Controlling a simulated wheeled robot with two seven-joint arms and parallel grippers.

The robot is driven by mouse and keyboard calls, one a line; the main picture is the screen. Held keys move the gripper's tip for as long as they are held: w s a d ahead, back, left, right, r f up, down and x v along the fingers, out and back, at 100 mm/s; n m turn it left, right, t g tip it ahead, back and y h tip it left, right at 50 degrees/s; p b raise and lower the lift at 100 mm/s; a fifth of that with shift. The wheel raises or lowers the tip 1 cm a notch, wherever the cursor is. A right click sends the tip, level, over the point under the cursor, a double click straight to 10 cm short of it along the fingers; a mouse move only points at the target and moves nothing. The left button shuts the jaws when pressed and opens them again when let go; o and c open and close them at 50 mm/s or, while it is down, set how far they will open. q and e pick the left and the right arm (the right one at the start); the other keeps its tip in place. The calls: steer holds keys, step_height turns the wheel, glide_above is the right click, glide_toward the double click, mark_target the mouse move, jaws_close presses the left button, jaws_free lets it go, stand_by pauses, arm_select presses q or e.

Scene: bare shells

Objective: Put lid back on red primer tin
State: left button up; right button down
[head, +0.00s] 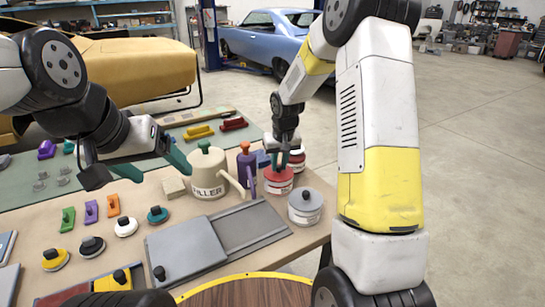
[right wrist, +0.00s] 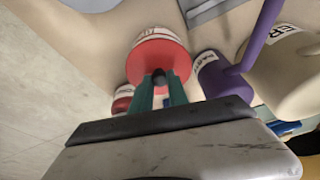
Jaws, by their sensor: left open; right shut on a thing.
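The red primer tin (head: 278,188) stands on the workbench, with a white label band. Its red lid (head: 279,175) is over its top; in the right wrist view the lid (right wrist: 150,58) faces the camera with the tin's pale side (right wrist: 158,34) behind it. My right gripper (head: 283,165) points down and is shut on the lid's dark knob (right wrist: 158,76). The lid lies at the tin's rim, but I cannot tell whether it is fully seated. My left gripper (head: 176,157) is open and empty above the bench, left of the filler can.
A second red tin (head: 297,158) stands close behind. A grey-lidded tin (head: 305,207) stands at front right. The cream filler can (head: 208,176) and purple bottle (head: 246,168) stand left. A grey tray (head: 245,228) lies in front. Sanding blocks and pads cover the left bench.

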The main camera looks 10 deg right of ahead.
steer(key=c, duration=0.7)
jaws_free()
steer(key=shift+r, duration=3.45)
jaws_close()
